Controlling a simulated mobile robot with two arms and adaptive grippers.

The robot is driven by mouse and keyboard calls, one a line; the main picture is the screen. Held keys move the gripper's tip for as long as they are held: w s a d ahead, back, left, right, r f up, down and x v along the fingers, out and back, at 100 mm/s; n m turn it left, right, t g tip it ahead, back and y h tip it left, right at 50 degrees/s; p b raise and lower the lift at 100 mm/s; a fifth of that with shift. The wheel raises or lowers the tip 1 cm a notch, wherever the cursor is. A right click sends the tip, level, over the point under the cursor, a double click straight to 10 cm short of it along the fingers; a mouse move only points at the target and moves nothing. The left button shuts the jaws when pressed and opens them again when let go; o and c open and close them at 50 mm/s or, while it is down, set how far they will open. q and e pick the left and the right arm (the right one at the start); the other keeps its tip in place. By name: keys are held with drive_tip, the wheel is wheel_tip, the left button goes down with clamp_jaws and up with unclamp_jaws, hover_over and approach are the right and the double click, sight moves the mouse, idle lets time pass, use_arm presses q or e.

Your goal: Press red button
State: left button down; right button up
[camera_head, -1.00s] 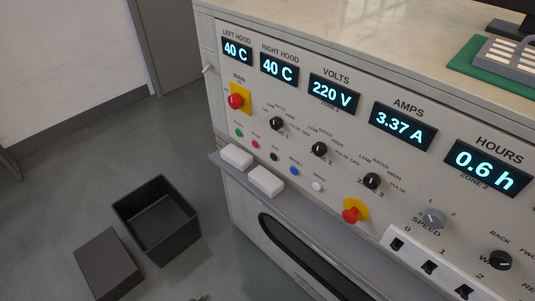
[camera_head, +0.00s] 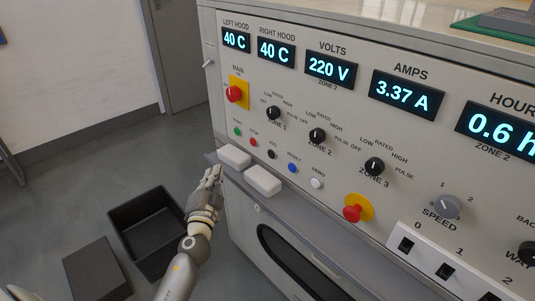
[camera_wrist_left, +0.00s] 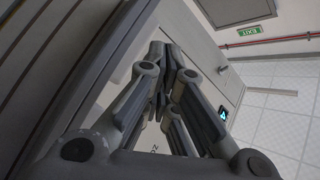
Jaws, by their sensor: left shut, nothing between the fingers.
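A small red button (camera_head: 253,142) sits in a row on the panel, between a green button (camera_head: 237,131) and a black one (camera_head: 271,153). Two larger red mushroom knobs also show: one on a yellow plate under MAIN (camera_head: 234,94), one on a round yellow base lower down (camera_head: 352,213). My left gripper (camera_head: 213,172) is shut and empty, pointing up just left of the shelf, below and left of the small red button, apart from it. Its closed fingers fill the middle of the left wrist view (camera_wrist_left: 167,58), where no red button shows. My right gripper is not in view.
White blocks (camera_head: 234,156) (camera_head: 263,180) lie on the narrow shelf under the button row. Blue (camera_head: 292,168) and white (camera_head: 317,183) buttons and black dials (camera_head: 317,135) are nearby. An open black bin (camera_head: 128,214) and a dark box (camera_head: 95,269) stand on the floor.

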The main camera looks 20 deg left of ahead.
sight(240, 162)
use_arm(q)
drive_tip(key=shift+t, duration=0.5)
drive_tip(key=r, duration=0.4)
drive_tip(key=shift+d+r, duration=0.1)
drive_tip(key=shift+d, duration=0.2)
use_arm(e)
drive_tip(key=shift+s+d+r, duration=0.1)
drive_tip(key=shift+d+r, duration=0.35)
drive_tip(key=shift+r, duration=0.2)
use_arm(q)
drive_tip(key=w, duration=0.2)
drive_tip(key=w+d, duration=0.1)
drive_tip(key=w, duration=0.1)
drive_tip(key=w+d, duration=0.1)
drive_tip(key=shift+w+d, duration=0.25)
drive_tip(key=shift+w, duration=0.15)
drive_tip(key=shift+w+d+b, duration=0.2)
drive_tip(key=shift+w+b, duration=0.15)
drive_tip(key=shift+w, duration=0.1)
drive_tip(key=shift+w+d, duration=0.3)
drive_tip(key=shift+w, duration=0.35)
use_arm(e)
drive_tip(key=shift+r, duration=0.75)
use_arm(q)
drive_tip(key=shift+w, duration=0.1)
